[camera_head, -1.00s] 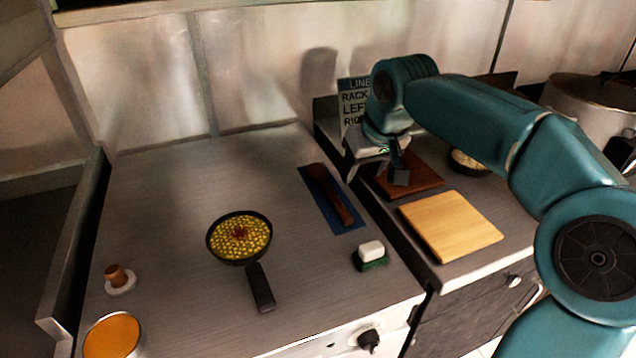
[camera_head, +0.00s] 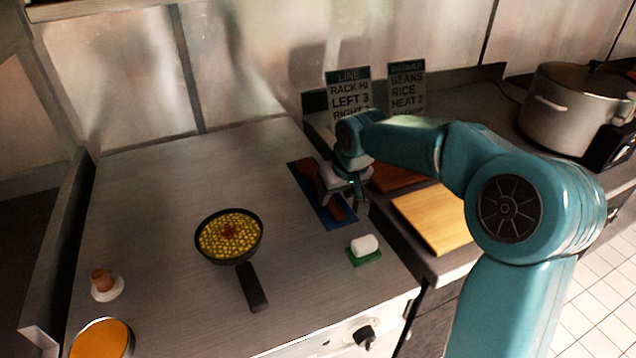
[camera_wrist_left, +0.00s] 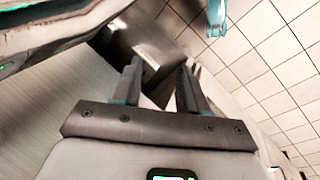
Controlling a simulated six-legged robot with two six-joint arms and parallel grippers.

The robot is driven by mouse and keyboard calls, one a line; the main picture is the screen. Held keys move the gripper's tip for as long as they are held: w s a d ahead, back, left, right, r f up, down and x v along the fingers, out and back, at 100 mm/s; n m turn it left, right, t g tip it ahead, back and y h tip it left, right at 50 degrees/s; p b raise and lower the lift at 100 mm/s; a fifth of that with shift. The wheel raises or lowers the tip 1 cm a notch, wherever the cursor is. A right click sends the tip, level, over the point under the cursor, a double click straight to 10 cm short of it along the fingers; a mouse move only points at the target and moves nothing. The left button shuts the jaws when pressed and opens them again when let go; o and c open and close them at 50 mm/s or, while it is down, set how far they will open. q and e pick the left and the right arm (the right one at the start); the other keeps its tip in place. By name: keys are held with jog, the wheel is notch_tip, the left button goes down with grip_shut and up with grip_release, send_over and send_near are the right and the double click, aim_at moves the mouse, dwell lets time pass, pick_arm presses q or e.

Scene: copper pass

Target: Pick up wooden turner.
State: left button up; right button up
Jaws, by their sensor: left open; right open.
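The wooden turner (camera_head: 309,179) is a dark reddish-brown tool lying on a blue mat (camera_head: 297,171) on the steel counter. My right gripper (camera_head: 346,200) is open and hangs over the turner's near part, hiding some of it. I cannot tell whether its fingers touch the turner. My left gripper is not in the head view. In the left wrist view my left gripper (camera_wrist_left: 160,88) is open with nothing between its fingers, and the turner does not show there.
A pan of yellow food (camera_head: 229,236) is left of the mat. A white block on a green pad (camera_head: 365,257) is near the mat's lower end. A light cutting board (camera_head: 432,218), a brown board (camera_head: 396,175) and a large pot (camera_head: 573,110) are to the right.

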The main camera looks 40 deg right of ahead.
aim_at(332, 200)
jog(key=x, duration=0.3)
jog(key=shift+w, duration=0.15)
jog(key=shift+r, duration=0.1)
grip_shut()
